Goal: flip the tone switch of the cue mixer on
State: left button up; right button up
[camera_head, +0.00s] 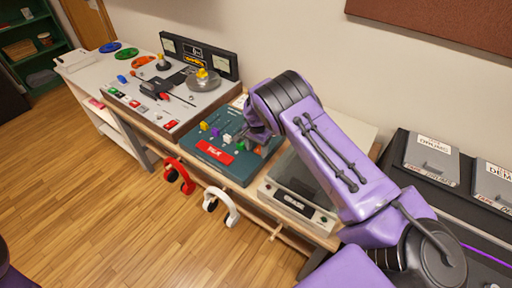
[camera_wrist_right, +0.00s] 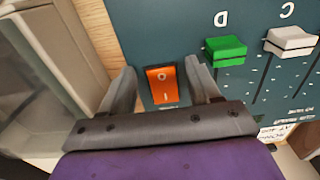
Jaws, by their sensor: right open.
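The cue mixer (camera_head: 205,150) is a teal box with coloured fader caps and a red label, on the bench in the head view. Its panel fills much of the right wrist view (camera_wrist_right: 150,30). An orange rocker switch (camera_wrist_right: 162,86) marked O and I sits on the panel. My right gripper (camera_wrist_right: 162,82) is open, with one finger on each side of the switch. I cannot tell whether the fingers touch it or which side is pressed. In the head view my right gripper (camera_head: 258,136) is over the mixer's right part and hides the switch. My left gripper is out of view.
A green fader cap (camera_wrist_right: 226,48) and a white one (camera_wrist_right: 290,42) stand beside the right finger. A turntable-like deck (camera_head: 205,80) is to the left of the mixer, a grey clear-lidded unit (camera_head: 295,195) to the right. Red headphones (camera_head: 180,173) and white headphones (camera_head: 222,205) hang at the front.

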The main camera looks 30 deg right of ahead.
jog(key=c, duration=1)
jog(key=shift+w+d+f+g+y+b, duration=0.1)
jog(key=shift+d+f+g+y+b, duration=0.15)
jog(key=shift+y+b, duration=0.65)
jog(key=shift+c, duration=0.2)
jog(key=shift+d+r+g+y+b, duration=0.1)
jog(key=shift+r+g+y+b, duration=0.25)
jog(key=shift+b, duration=0.2)
jog(key=shift+r, duration=0.15)
jog(key=o, duration=1)
jog(key=shift+o, duration=0.2)
